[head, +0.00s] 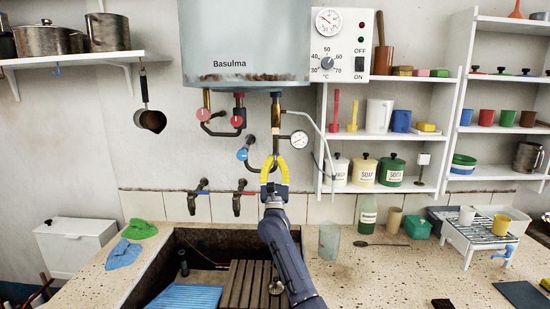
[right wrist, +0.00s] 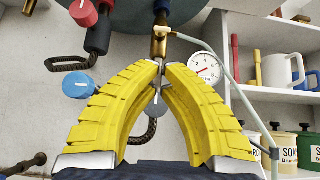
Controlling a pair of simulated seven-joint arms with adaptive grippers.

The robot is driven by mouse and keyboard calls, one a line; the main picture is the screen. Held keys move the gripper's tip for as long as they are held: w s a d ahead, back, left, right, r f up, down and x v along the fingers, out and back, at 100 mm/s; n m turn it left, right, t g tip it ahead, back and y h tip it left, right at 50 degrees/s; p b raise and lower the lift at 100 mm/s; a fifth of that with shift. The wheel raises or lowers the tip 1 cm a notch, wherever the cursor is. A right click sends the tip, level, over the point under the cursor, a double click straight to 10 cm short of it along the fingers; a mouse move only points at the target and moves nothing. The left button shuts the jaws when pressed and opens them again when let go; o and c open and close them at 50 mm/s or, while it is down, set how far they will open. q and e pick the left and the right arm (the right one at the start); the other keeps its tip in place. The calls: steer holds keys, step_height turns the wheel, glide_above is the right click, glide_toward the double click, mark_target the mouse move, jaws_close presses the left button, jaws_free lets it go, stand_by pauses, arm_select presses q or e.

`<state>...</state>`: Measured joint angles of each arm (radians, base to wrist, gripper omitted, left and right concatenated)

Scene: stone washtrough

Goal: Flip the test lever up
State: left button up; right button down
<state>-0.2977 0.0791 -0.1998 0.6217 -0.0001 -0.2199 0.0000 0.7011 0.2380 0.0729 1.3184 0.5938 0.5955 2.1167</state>
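My right gripper (head: 274,162) has yellow fingers and reaches up to the pipework under the water heater (head: 245,45). Its fingertips are drawn close together at the vertical pipe (head: 277,112). In the right wrist view the tips (right wrist: 161,68) lie just below a brass fitting (right wrist: 159,40), with only a narrow gap between them. I cannot make out a test lever; the tips cover that spot. A grey round knob (right wrist: 157,103) shows between the fingers, behind them. My left gripper is not in view.
A blue knob (head: 243,154) is close left of the fingers, and a pressure gauge (head: 299,140) close right. Red knobs (head: 237,121) are above left. A thin grey tube (head: 321,130) runs down right. Taps (head: 238,198) and the trough (head: 215,240) lie below.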

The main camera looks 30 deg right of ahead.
steer(key=x, duration=0.8)
steer(key=shift+d+r, duration=0.1)
steer(key=shift+w, duration=0.1)
